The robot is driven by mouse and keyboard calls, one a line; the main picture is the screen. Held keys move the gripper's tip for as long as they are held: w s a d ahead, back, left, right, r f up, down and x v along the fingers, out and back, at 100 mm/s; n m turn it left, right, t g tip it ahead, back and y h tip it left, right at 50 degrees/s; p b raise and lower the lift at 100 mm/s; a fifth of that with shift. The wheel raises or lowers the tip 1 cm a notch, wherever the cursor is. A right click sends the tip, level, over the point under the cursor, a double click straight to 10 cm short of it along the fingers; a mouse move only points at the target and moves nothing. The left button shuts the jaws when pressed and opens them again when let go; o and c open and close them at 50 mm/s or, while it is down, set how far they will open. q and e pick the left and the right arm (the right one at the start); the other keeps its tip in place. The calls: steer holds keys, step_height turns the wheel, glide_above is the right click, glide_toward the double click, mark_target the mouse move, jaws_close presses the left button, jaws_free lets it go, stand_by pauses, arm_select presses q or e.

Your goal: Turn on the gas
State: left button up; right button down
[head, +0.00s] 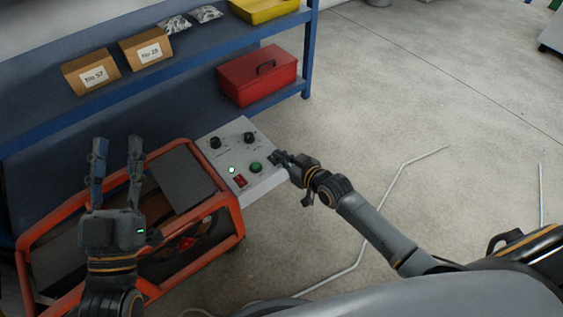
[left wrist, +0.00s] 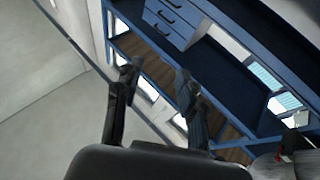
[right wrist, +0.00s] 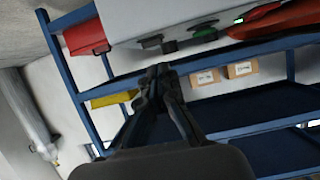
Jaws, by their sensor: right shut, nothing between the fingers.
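A light grey control panel (head: 225,140) sits on the end of an orange-framed machine (head: 215,205). It carries two black knobs (head: 216,142) (head: 249,137), a green button (head: 256,168), a red switch (head: 240,181) and a lit white lamp (head: 231,170). My right gripper (head: 277,157) is shut and empty at the panel's right edge, close to the green button; I cannot tell whether it touches. In the right wrist view the green button (right wrist: 204,33) shows above the fingertips (right wrist: 160,70). My left gripper (head: 117,150) is open and empty above the machine's left part. No gas label is readable.
A blue shelf (head: 180,75) behind holds cardboard boxes (head: 146,48), a yellow bin (head: 262,9) and a red toolbox (head: 258,75). A thin bent pale line (head: 385,205) runs on the floor at right. The floor (head: 430,90) there is mostly clear.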

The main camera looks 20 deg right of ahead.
arm_select(q)
steer(key=shift+s+r+t+h, duration=0.15)
steer(key=shift+s+r+t, duration=0.4)
steer(key=shift+r, duration=0.25)
steer(key=shift+s+r+t+h, duration=0.15)
steer(key=shift+s+r+t, duration=0.25)
steer(key=shift+r+t, duration=0.3)
arm_select(e)
steer(key=shift+s+f, duration=0.1)
steer(key=shift+f, duration=0.65)
steer(key=shift+f, duration=0.1)
